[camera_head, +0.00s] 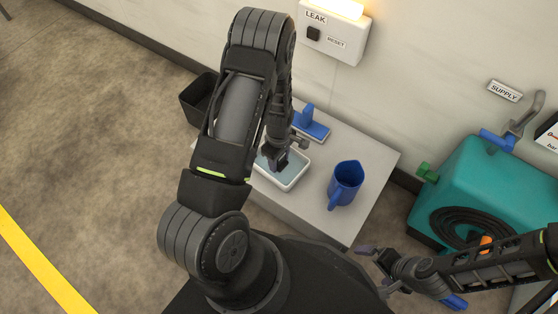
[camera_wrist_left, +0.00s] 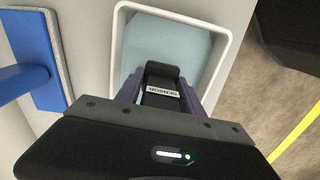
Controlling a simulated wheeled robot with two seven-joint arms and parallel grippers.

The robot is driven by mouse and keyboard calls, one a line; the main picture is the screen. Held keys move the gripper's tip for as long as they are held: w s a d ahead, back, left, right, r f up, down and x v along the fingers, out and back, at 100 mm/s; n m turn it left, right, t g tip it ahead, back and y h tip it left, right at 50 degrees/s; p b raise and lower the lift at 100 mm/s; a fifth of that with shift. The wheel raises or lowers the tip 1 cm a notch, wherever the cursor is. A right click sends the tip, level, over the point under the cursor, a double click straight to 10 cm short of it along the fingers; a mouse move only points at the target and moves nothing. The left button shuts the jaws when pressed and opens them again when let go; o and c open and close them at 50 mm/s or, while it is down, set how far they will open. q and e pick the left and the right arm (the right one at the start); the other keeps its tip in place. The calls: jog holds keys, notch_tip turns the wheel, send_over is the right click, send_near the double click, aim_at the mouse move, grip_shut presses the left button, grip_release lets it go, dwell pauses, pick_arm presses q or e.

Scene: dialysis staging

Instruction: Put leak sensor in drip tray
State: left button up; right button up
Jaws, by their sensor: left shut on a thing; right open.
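The leak sensor (camera_wrist_left: 163,92) is a small black block with a white "SENSOR" label in the left wrist view. My left gripper (camera_head: 276,164) is shut on it, with a finger on each side in the wrist view. The drip tray (camera_head: 291,186) is a shallow white tray with a pale blue inside, on the grey table. Its rim also shows in the left wrist view (camera_wrist_left: 222,42). The gripper and sensor are over the tray; whether the sensor touches the tray floor I cannot tell. My right gripper (camera_head: 377,265) is open and empty, off the table's front right corner.
A blue jug (camera_head: 347,180) stands right of the tray. A blue-handled pad (camera_head: 312,129) lies behind it, left in the wrist view (camera_wrist_left: 41,58). A dark bin (camera_head: 196,103) is beyond the table's left edge. A teal machine (camera_head: 465,180) with a black hose stands at right.

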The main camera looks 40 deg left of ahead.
pick_arm(q)
jog(key=shift+f, duration=0.15)
jog(key=o, duration=1.5)
jog(key=shift+c, duration=0.2)
jog(key=shift+r, duration=0.4)
notch_tip(320, 180, up, 12)
jog(key=p, duration=0.4)
jog(key=shift+f, duration=0.15)
